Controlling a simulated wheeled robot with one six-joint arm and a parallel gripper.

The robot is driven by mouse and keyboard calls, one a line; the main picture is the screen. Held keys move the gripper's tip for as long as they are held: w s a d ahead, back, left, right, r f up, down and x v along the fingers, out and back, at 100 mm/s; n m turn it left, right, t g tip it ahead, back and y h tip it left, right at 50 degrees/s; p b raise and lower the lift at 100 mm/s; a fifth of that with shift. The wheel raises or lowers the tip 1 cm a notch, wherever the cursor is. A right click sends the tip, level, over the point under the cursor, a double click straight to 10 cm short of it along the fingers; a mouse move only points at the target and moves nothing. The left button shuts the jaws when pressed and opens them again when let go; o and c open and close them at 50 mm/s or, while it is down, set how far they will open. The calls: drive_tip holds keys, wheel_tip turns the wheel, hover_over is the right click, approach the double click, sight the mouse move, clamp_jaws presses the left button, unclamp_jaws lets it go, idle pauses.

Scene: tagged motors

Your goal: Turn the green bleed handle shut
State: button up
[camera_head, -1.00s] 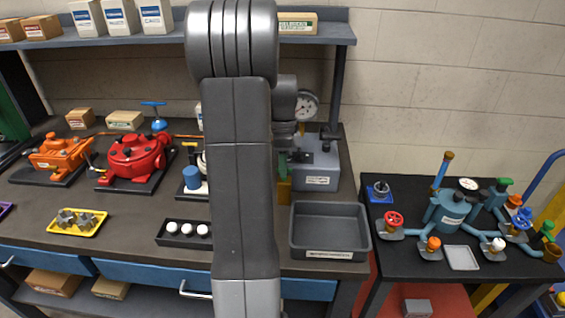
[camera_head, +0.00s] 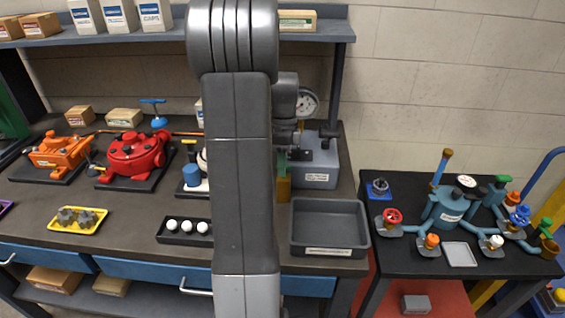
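A small green part (camera_head: 282,162) shows just right of my arm, above a yellow-brown block (camera_head: 284,188) and beside the grey gauge unit (camera_head: 318,165). It may be the green bleed handle, but my arm hides much of it and its angle cannot be read. Two other green handles are on the right-hand table: one at the back (camera_head: 502,180) and one at the right edge (camera_head: 546,228). My gripper (camera_head: 299,154) is at the gauge unit, close to the small green part. It is small and dark, partly behind my arm, and contact and finger opening cannot be told.
A round gauge (camera_head: 307,103) stands behind my wrist. An empty grey tray (camera_head: 330,250) is in front of the unit. A black tray of white balls (camera_head: 184,238) and a red pump (camera_head: 135,155) lie left. The blue manifold (camera_head: 447,210) stands on the right table.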

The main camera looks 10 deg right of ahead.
wheel_tip(320, 180, up, 14)
drive_tip(key=w, duration=0.2)
drive_tip(key=shift+w+d+f, duration=0.25)
drive_tip(key=shift+w+d, duration=0.05)
drive_tip(key=shift+d, duration=0.1)
drive_tip(key=s+f, duration=0.1)
drive_tip(key=f, duration=0.8)
drive_tip(key=s+f, duration=0.1)
drive_tip(key=f, duration=0.3)
drive_tip(key=shift+s+a+f, duration=0.3)
drive_tip(key=shift+a, duration=0.1)
drive_tip(key=shift+r, duration=0.15)
